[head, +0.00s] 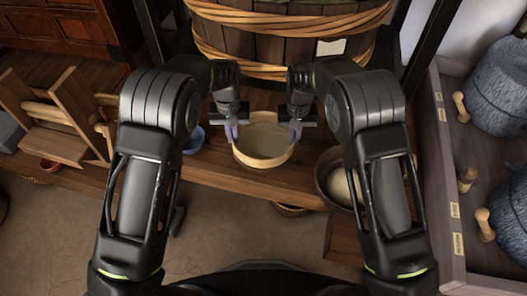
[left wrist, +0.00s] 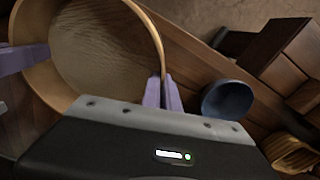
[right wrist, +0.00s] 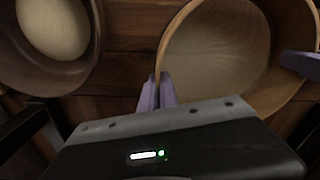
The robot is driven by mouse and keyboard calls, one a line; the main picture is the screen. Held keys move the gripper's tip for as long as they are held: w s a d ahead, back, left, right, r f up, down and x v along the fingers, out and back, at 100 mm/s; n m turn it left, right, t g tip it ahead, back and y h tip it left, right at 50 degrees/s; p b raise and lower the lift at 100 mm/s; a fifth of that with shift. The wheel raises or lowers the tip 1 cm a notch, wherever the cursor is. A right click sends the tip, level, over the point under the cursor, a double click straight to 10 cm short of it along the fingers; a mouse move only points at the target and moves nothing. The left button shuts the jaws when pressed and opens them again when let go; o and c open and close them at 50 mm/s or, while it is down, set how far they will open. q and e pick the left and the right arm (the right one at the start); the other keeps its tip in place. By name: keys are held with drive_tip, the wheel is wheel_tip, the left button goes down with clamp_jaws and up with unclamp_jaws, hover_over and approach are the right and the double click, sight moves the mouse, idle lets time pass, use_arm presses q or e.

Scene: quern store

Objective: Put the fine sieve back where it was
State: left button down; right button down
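The fine sieve (head: 264,160), a round pale wooden hoop with a fine mesh, is between my two grippers at the bench's front, before the big tub. My left gripper (head: 231,132) is shut on the left side of its rim; the sieve also shows in the left wrist view (left wrist: 100,45) with the rim between the purple fingers. My right gripper (head: 295,132) is shut on the right side of the rim, as the right wrist view (right wrist: 215,50) shows. The sieve looks about level. I cannot tell whether it touches the bench.
A blue bowl (head: 193,140) is close left of the sieve. A dark bowl (head: 325,178) with a pale round thing in it is close right. The staved tub (head: 270,48) stands behind. Wooden racks (head: 65,118) are at left; a tray with grey stones (head: 443,150) is at right.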

use_arm(q)
drive_tip(key=shift+f, duration=0.2)
use_arm(e)
drive_tip(key=shift+f, duration=0.1)
